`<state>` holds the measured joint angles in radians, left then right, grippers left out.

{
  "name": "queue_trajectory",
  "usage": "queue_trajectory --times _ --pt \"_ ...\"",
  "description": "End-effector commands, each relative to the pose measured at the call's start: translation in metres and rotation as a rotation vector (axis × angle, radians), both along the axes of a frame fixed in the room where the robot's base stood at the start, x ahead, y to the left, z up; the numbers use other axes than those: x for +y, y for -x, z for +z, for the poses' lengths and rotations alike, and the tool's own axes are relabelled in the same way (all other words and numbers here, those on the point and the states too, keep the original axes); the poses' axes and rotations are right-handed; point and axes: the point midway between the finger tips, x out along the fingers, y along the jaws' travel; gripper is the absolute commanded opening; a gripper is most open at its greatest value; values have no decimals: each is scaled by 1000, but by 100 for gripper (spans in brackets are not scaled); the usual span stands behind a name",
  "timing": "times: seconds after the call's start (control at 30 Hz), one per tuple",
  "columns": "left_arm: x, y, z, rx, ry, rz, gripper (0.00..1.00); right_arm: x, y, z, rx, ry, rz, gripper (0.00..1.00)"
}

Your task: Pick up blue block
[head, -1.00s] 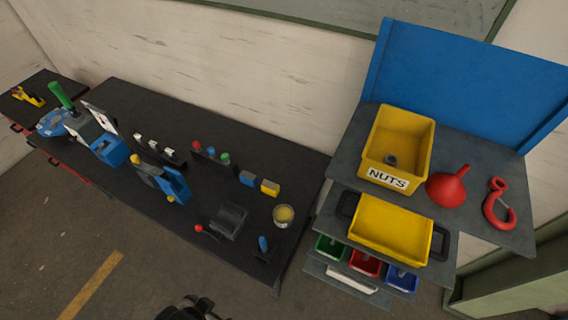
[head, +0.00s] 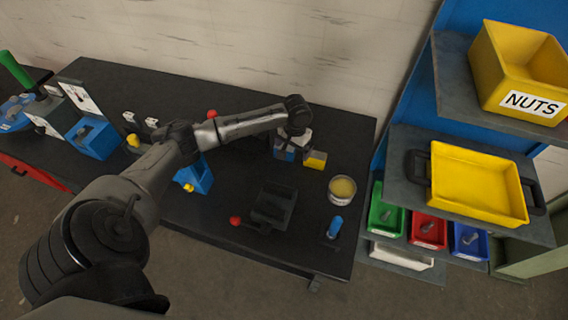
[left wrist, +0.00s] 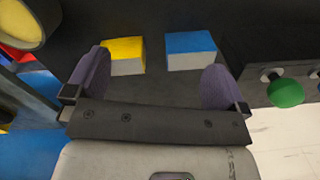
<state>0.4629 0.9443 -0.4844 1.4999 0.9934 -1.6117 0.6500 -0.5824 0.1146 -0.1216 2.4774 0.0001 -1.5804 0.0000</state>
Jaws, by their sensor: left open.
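The blue block (head: 283,152) sits on the black table and is partly covered by my left gripper (head: 295,138) in the head view. In the left wrist view the blue block (left wrist: 190,50) has a blue top and pale grey side, near the right finger. A yellow block (left wrist: 123,54) of the same kind lies to its left, near the left finger; it also shows in the head view (head: 315,160). My left gripper (left wrist: 158,72) is open, its fingers spread across both blocks' width. Nothing is held. My right gripper is out of view.
A round tin (head: 341,190) with yellow contents stands right of the blocks. A green knob (left wrist: 286,93) is beside the right finger. Shelves with a yellow tray (head: 475,183) stand at right.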

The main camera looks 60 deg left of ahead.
Motion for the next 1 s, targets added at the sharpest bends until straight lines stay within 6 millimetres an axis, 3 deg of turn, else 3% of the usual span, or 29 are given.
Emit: queue_trajectory --times 0.03,0.1,0.3,0.7,1.0 --pt "23 -6 -2 -5 -4 66 100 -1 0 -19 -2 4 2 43" --pt "44 -9 7 -10 3 140 100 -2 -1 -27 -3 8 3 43" --pt "77 -12 19 -17 20 258 100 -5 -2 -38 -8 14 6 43" --pt "81 -12 -39 -18 24 276 100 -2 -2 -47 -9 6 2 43" --pt "81 -12 -59 -19 23 274 100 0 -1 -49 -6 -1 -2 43"
